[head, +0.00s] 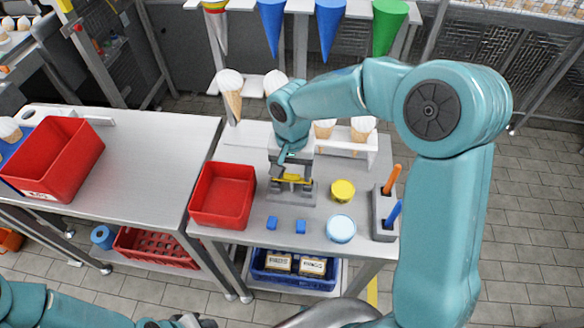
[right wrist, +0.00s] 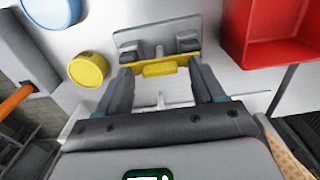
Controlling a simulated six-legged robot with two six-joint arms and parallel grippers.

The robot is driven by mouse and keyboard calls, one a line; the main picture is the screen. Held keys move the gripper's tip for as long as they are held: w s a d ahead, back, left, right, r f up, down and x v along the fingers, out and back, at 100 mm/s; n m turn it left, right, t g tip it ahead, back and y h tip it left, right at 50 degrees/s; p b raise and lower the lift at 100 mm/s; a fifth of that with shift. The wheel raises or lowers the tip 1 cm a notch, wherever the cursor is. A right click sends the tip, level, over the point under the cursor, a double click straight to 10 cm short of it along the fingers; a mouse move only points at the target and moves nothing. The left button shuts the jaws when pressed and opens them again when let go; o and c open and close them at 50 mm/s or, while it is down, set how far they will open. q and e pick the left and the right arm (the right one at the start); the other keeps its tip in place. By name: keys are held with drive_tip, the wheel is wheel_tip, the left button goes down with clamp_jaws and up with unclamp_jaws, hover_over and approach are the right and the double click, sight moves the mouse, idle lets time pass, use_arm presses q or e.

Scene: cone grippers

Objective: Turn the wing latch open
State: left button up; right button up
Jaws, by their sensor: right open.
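The wing latch is a yellow bar with a small central tab (right wrist: 160,70), on a grey metal bracket (right wrist: 128,42). In the head view the yellow part (head: 291,179) shows on the table just below my right gripper (head: 292,162). In the right wrist view my right gripper (right wrist: 162,72) is open, with one finger near each end of the yellow bar. I cannot tell whether the fingers touch it. My left gripper (head: 185,322) is cut off at the bottom edge of the head view, and its jaws are not clear.
A red bin (head: 222,196) stands left of the latch. A yellow round lid (head: 343,190), a light blue round lid (head: 341,229) and two blue blocks (head: 286,226) lie nearby. A grey holder (head: 383,215) stands at the right. A cone rack (head: 345,143) stands behind.

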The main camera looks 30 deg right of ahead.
drive_tip(key=shift+a, duration=0.1)
drive_tip(key=c, duration=1.1)
drive_tip(key=shift+o, duration=0.2)
